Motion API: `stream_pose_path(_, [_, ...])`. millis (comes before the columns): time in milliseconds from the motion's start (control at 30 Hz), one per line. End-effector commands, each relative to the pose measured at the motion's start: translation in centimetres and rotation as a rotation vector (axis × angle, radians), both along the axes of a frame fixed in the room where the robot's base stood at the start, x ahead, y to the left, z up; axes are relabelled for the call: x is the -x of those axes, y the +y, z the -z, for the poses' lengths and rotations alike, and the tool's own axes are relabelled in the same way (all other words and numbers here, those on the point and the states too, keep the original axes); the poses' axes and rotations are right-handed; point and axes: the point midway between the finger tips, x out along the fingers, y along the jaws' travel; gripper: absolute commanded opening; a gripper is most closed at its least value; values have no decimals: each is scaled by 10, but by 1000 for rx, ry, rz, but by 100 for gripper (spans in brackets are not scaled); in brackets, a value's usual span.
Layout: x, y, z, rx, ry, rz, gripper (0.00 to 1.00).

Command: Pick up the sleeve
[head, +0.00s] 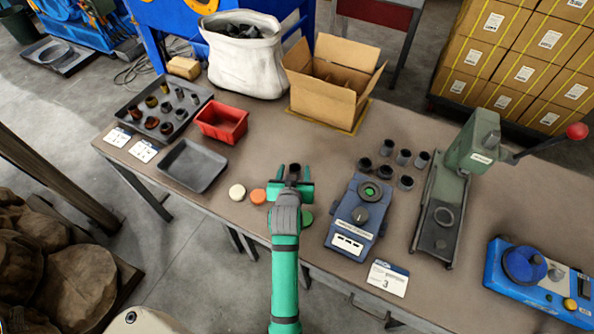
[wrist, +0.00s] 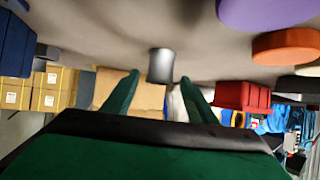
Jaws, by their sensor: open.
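A small dark grey sleeve (head: 294,169) stands on the brown table just beyond my gripper in the head view. My green gripper (head: 292,182) is open above the table, its fingers to either side of the sleeve's line. In the wrist view, which shows the table at the top, the sleeve (wrist: 161,66) appears centred between the tips of the open fingers (wrist: 160,88). I cannot tell whether the fingers reach around it; no contact shows. More dark sleeves (head: 404,158) stand in a group to the right.
A blue tester (head: 346,238) and a green lever press (head: 473,150) stand to the right. White (head: 237,191), orange (head: 258,196) and green (head: 307,217) discs lie near my gripper. A cardboard box (head: 318,101), red bin (head: 233,134) and dark empty tray (head: 193,166) stand farther back.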

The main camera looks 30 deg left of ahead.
Motion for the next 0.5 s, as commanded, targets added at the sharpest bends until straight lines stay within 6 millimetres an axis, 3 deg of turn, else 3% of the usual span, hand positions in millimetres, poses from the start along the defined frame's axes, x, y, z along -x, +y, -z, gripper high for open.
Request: stream_pose_path(500, [-46,15,23,-1,0,7,52])
